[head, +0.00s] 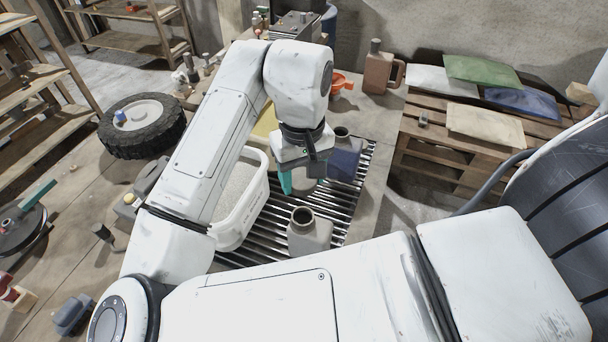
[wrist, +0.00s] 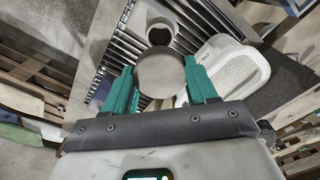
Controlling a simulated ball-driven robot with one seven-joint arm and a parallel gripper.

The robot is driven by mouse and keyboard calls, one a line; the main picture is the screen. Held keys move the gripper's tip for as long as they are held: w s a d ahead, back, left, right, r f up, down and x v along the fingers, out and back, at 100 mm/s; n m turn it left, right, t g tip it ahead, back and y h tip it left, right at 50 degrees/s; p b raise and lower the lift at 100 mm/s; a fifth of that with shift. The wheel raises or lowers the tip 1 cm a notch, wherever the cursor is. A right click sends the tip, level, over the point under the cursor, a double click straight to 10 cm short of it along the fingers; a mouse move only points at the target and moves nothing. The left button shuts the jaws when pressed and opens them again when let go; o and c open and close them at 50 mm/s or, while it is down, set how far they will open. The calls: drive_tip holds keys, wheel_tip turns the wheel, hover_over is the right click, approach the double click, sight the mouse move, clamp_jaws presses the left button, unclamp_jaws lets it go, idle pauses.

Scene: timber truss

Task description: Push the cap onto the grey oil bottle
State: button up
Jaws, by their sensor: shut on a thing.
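The grey oil bottle (head: 309,238) stands upright and uncapped on the slatted metal grate, its open neck facing up. In the wrist view the bottle (wrist: 148,14) shows at the top, with its dark open mouth beyond the cap. My gripper (head: 301,178) is shut on the round, pale grey-beige cap (wrist: 161,76), held between the teal fingers. In the head view the gripper is above and behind the bottle, apart from it.
A white tub (head: 237,229) stands left of the bottle on the grate (head: 345,205). A brown jug (head: 379,72) and orange funnel (head: 341,82) are farther back. A pallet with bags (head: 485,135) is at right.

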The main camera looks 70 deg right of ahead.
drive_tip(key=shift+r+p, duration=0.1)
drive_tip(key=shift+p, duration=0.2)
drive_tip(key=shift+f+b, duration=1.5)
drive_tip(key=shift+f, duration=0.6)
